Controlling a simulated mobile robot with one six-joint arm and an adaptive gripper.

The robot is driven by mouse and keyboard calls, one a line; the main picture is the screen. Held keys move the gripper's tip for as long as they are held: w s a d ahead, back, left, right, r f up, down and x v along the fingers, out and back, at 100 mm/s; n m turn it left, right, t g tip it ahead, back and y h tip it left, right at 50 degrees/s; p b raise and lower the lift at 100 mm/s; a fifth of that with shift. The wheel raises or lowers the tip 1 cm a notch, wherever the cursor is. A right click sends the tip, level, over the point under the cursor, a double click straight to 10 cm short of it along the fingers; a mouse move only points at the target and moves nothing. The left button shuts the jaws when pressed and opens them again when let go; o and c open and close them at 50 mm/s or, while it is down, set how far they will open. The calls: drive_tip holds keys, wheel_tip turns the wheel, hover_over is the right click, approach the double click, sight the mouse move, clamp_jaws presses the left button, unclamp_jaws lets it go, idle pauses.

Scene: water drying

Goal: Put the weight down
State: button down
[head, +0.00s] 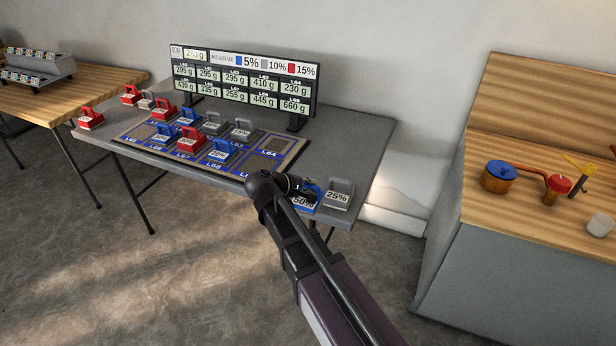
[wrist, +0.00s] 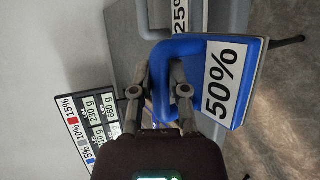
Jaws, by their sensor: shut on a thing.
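My gripper (wrist: 160,85) is shut on the handle of a blue weight (wrist: 190,50) labelled 50%. In the head view the blue weight (head: 304,203) is at the near right corner of the grey table (head: 365,135), partly hidden by my arm. A grey weight (head: 339,194) labelled 25% stands just to its right; it also shows at the top of the wrist view (wrist: 180,15). I cannot tell whether the blue weight touches the table.
A mat (head: 292,152) with marked squares holds several blue, red and grey weights. A display board (head: 243,82) stands behind it. More red weights (head: 90,118) are at the left end. A wooden counter (head: 510,185) with a pot (head: 499,177) is at right.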

drive_tip(key=w+a+f+b, duration=0.1)
drive_tip(key=w+a, duration=0.1)
drive_tip(key=w, duration=0.9)
drive_tip(key=shift+f+b, duration=1.75)
drive_tip(key=shift+f, duration=0.05)
drive_tip(key=shift+f, duration=0.15)
drive_tip(key=c, duration=0.6)
unclamp_jaws()
drive_tip(key=shift+c, duration=0.2)
drive_tip(key=shift+r, duration=0.2)
